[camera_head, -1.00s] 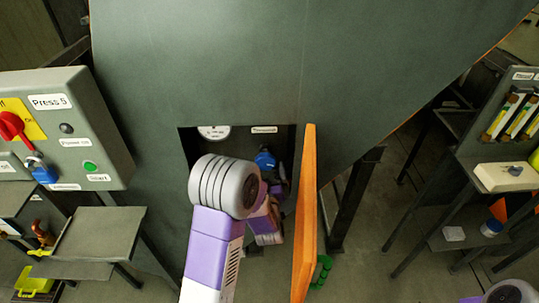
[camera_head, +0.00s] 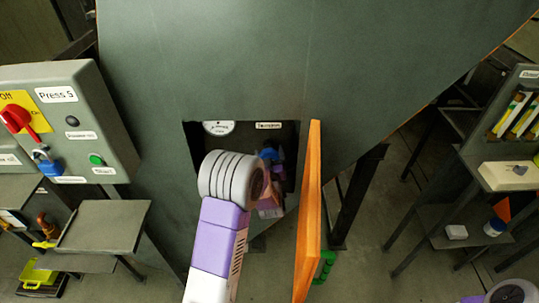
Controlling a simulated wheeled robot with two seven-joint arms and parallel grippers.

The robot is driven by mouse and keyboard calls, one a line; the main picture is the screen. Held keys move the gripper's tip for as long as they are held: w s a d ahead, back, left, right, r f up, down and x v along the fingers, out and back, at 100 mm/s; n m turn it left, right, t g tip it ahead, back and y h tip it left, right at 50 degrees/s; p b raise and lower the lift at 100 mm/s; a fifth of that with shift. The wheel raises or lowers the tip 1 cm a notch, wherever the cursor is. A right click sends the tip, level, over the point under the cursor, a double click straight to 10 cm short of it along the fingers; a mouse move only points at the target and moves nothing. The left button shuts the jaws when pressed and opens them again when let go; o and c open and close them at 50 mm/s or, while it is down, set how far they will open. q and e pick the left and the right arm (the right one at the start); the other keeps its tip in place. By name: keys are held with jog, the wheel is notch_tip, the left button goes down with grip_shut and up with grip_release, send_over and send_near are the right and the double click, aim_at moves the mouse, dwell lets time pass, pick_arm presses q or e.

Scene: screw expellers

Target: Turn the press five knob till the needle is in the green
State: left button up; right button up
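The blue knob (camera_head: 267,153) sits inside the dark square recess in the big grey press body, under a small white label (camera_head: 268,126). The white gauge (camera_head: 218,127) is at the recess's top left, its top cut off by the edge; its needle and any green zone are too small to read. My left arm reaches into the recess from below. My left gripper (camera_head: 272,165) is at the knob and partly covers it; its fingers are too small and dark to show whether they are open, shut or touching. My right gripper is out of view.
An orange door (camera_head: 309,215) stands open at the recess's right side, close to my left arm. The Press 5 control box (camera_head: 85,115) is at left, with a red switch (camera_head: 17,119), blue padlock (camera_head: 46,162) and green button (camera_head: 96,159). Shelves with items stand at right.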

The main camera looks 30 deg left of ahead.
pick_arm(q)
jog(key=c, duration=0.4)
jog(key=shift+m, duration=0.4)
jog(key=m, duration=0.3)
jog(key=shift+m+b, duration=0.3)
jog(key=shift+s+a+m, duration=0.1)
jog(key=shift+a+m, duration=0.05)
jog(key=shift+m, duration=2.05)
jog(key=o, duration=0.9)
jog(key=shift+o, duration=0.2)
jog(key=shift+s+p, duration=0.1)
jog(key=shift+p, duration=0.2)
